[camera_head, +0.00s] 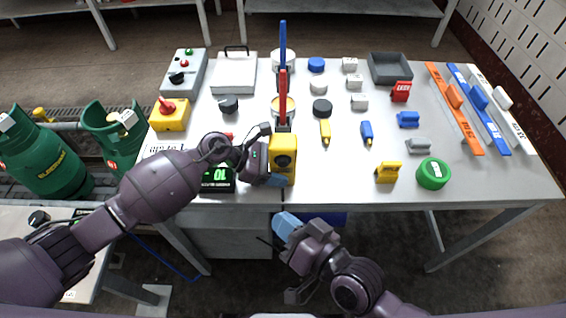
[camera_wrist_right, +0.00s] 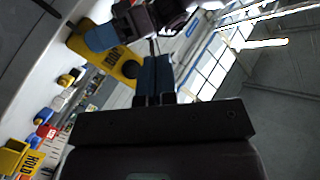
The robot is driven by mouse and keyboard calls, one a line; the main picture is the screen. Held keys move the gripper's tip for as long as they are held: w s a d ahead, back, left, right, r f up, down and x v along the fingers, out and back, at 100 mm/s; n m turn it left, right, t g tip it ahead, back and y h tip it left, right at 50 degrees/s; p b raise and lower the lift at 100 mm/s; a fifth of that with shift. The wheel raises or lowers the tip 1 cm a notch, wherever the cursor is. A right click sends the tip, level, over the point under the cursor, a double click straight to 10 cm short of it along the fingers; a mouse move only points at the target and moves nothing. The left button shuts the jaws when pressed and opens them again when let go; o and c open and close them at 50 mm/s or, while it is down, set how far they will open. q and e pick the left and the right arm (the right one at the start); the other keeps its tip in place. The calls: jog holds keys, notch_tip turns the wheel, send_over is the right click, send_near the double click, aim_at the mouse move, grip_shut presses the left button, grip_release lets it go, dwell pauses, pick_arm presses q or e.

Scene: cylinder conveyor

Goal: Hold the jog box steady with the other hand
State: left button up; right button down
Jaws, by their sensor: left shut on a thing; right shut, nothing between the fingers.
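My right gripper (camera_head: 284,223) is shut and empty, in front of and below the table edge, apart from the box. Its blue fingertips (camera_wrist_right: 155,75) are together in the right wrist view.
Red and blue upright bars (camera_head: 283,90) stand behind the box. A black display with green digits (camera_head: 217,178) lies left of it. A yellow block (camera_head: 388,172) and green roll (camera_head: 433,174) sit at the front right. The table front between box and yellow block is clear.

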aim_at(283, 163)
jog(key=shift+w, duration=0.1)
jog(key=w, duration=0.8)
jog(key=shift+w, duration=0.35)
dwell(2.2)
jog(key=shift+w, duration=0.4)
